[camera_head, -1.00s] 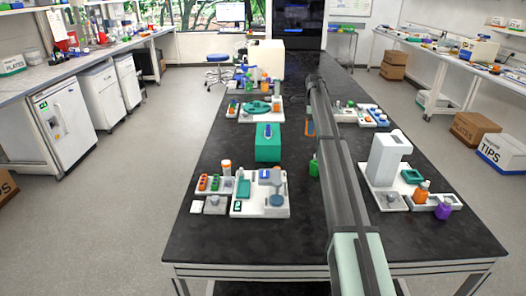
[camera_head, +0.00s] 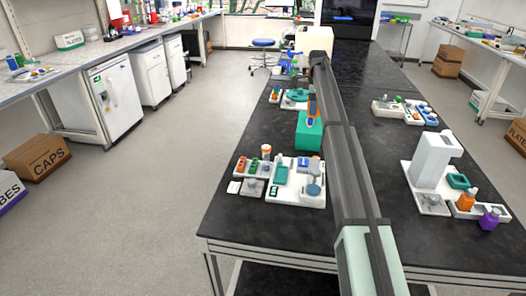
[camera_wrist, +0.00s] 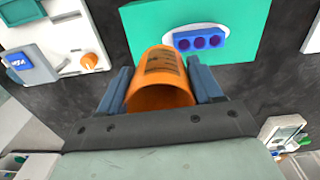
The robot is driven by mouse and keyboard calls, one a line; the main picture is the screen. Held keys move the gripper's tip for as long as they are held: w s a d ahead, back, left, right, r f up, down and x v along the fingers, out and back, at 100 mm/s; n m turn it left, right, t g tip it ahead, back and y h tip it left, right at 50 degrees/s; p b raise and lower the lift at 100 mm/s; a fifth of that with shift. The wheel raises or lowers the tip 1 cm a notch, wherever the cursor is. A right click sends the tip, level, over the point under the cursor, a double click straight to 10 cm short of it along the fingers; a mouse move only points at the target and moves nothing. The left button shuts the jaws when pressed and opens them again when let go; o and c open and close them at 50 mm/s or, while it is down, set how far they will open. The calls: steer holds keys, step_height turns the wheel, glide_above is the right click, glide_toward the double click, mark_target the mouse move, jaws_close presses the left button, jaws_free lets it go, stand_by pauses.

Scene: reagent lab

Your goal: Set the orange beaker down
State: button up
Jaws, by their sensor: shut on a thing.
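The orange beaker (camera_wrist: 158,62) is between the two blue fingers of my gripper (camera_wrist: 160,78) in the wrist view. The gripper is shut on it, and its open mouth faces the wrist camera. In the head view the beaker (camera_head: 312,104) shows as a small orange patch just left of my arm, at the far side of a teal box. My arm hides most of the gripper there. In the wrist view the beaker's far end overlaps the edge of the teal box. I cannot tell whether its base touches anything.
The teal box (camera_head: 308,136) carries a blue block with holes (camera_wrist: 200,40). A white tray (camera_head: 298,195) with small labware stands nearer. A white instrument (camera_head: 430,160), an orange bottle (camera_head: 467,200) and a purple bottle (camera_head: 490,219) stand right. Black bench top is bare between.

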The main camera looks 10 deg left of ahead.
steer(key=s+a+n, duration=0.1)
steer(key=s+a, duration=0.3)
steer(key=a, duration=0.7)
steer(key=s+a+n, duration=0.1)
steer(key=s+a, duration=0.4)
steer(key=a, duration=0.5)
steer(key=shift+w+d+f, duration=0.1)
steer(key=shift+w+f, duration=0.05)
steer(key=shift+f, duration=3.6)
steer(key=shift+w+f, duration=0.1)
steer(key=shift+f, duration=3.65)
steer(key=shift+f, duration=0.15)
steer(key=o, duration=1)
steer(key=shift+o, duration=0.2)
step_height(320, 180, up, 12)
